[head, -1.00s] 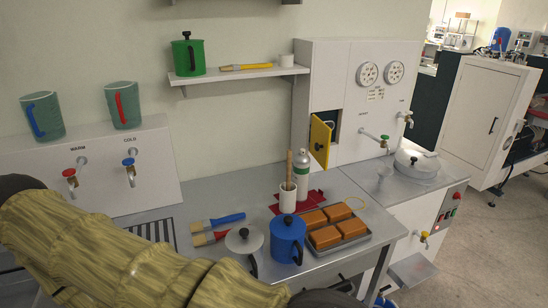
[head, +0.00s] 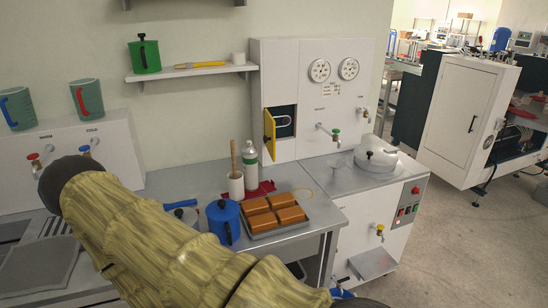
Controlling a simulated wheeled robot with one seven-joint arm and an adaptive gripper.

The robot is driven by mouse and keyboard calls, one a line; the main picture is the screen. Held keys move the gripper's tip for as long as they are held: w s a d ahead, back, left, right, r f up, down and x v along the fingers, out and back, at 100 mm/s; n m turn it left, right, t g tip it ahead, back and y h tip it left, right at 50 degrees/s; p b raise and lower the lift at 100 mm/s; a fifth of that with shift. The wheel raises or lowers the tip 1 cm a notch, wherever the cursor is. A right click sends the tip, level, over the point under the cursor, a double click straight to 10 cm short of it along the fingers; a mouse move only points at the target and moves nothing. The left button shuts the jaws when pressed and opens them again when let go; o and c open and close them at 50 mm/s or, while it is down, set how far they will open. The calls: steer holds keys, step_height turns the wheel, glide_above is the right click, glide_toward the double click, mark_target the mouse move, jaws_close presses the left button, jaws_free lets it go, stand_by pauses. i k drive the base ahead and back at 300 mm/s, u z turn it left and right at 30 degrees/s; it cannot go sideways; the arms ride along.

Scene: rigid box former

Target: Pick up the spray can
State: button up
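The spray can (head: 250,157) is a pale cylinder with a green band and a narrow white top. It stands upright on the metal counter near the wall, in the head view. A white cup (head: 236,186) holding a wooden stick stands in front of it to the left and hides part of its lower side. My arm, in a yellow-brown sleeve, crosses the lower left of the view. My gripper cannot be made out, so its fingers and anything in them are hidden.
A blue pot (head: 223,222) and a tray of orange-brown blocks (head: 284,232) stand in front of the can. A red cloth (head: 265,189) lies beside it. A yellow cabinet door (head: 269,131) stands open to the right. A shelf (head: 191,73) hangs above.

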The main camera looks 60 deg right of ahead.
mark_target(249, 154)
steer(key=z, duration=1.4)
